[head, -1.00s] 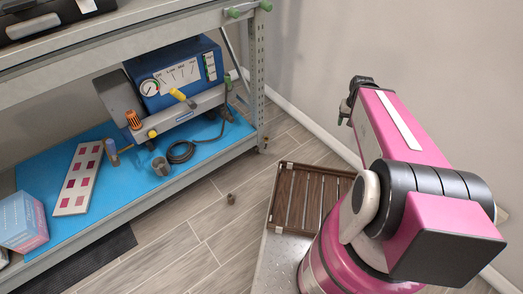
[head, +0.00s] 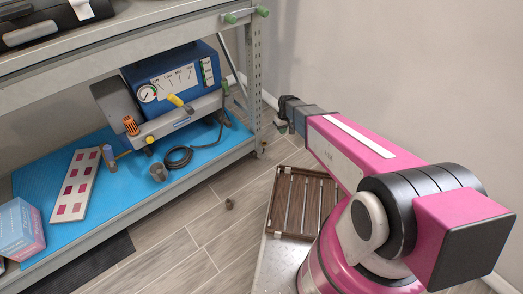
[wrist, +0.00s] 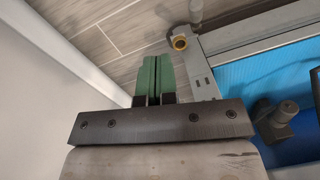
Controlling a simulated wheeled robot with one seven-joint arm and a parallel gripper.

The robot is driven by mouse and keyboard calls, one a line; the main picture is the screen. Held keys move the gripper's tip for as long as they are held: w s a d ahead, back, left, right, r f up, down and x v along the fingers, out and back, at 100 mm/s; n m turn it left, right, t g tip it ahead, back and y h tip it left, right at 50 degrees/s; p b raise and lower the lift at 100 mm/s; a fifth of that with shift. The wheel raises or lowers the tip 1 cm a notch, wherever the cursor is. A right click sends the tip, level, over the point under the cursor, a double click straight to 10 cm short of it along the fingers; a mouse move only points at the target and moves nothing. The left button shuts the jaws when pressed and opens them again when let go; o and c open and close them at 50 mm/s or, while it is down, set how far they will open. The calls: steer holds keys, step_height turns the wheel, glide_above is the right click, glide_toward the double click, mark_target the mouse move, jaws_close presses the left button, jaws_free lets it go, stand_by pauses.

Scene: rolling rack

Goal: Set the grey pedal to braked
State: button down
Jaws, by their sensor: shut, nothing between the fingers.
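I cannot make out the grey pedal for certain. At the foot of the rack's near right post, a small dark fitting (head: 261,148) shows in the head view, too small to read. In the wrist view a grey part with a yellow ring (wrist: 180,42) sits by the rack's corner, and a pale grey rounded piece (wrist: 196,12) stands just beyond it. I cannot tell whether either is the pedal or how it is set. My gripper (head: 281,124) is right of the post in the head view. Its green fingers (wrist: 153,74) are shut and empty, apart from the yellow-ringed part.
The rack's lower shelf has a blue mat (head: 205,143) holding a blue gauge box (head: 165,70), a coiled black cable (head: 178,157) and a colour card (head: 70,190). A slatted wooden piece (head: 302,203) lies below my arm. The wall (head: 370,60) is close behind my gripper.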

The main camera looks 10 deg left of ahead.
steer(key=a+f+n, duration=0.2)
steer(key=a+f, duration=0.6)
steer(key=a, duration=0.2)
steer(key=shift+w+f, duration=0.15)
steer(key=shift+w, duration=0.05)
steer(key=shift+f, duration=0.1)
glide_toward(259, 156)
steer(key=f, duration=0.1)
steer(key=w+f, duration=0.1)
steer(key=f, duration=0.3)
steer(key=shift+w+d+f, duration=0.2)
steer(key=shift+w+f, duration=0.05)
